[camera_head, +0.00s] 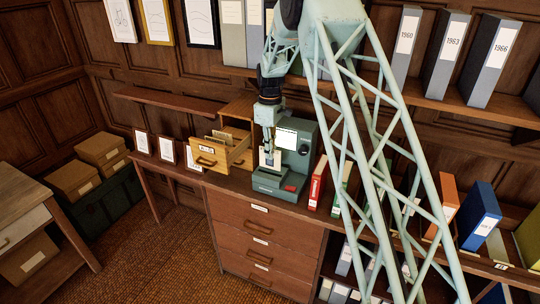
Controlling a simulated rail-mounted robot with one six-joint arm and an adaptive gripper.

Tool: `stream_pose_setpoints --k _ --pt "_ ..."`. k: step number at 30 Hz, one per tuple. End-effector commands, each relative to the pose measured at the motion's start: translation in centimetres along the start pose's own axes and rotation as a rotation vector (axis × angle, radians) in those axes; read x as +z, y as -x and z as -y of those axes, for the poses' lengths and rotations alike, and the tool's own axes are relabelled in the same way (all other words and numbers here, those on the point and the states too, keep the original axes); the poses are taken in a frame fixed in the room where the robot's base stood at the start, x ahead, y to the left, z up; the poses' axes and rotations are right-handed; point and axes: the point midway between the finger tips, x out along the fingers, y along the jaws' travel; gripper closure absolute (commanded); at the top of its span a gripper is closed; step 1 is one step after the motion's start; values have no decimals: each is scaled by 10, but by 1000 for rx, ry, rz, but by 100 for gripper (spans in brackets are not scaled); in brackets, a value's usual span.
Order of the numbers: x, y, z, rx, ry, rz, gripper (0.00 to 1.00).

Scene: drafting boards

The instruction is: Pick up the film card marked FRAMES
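My gripper (269,148) points down just right of an open wooden drawer (239,153) and in front of the left side of a green-grey film reader (299,160). A small pale card (263,158) shows at its fingertips, upright and seemingly gripped between them. Any marking on this card is too small to read. The drawer is pulled out of a small wooden cabinet (238,108) and has a label on its front. Several pale cards (222,136) stand inside it, and their markings cannot be read.
The reader has a bright screen (286,139) and stands on the wooden counter (240,183). A red binder (317,183) and a green binder (342,188) stand to its right. Small framed cards (166,150) stand left of the drawer. A shelf of dated binders (448,52) is above.

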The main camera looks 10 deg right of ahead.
Motion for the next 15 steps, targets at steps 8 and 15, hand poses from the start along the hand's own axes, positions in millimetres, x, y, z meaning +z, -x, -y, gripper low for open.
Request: stream_pose_setpoints --k 8,15 --pt "0 15 0 1 0 -1 100" --pt "0 26 0 0 0 0 100"
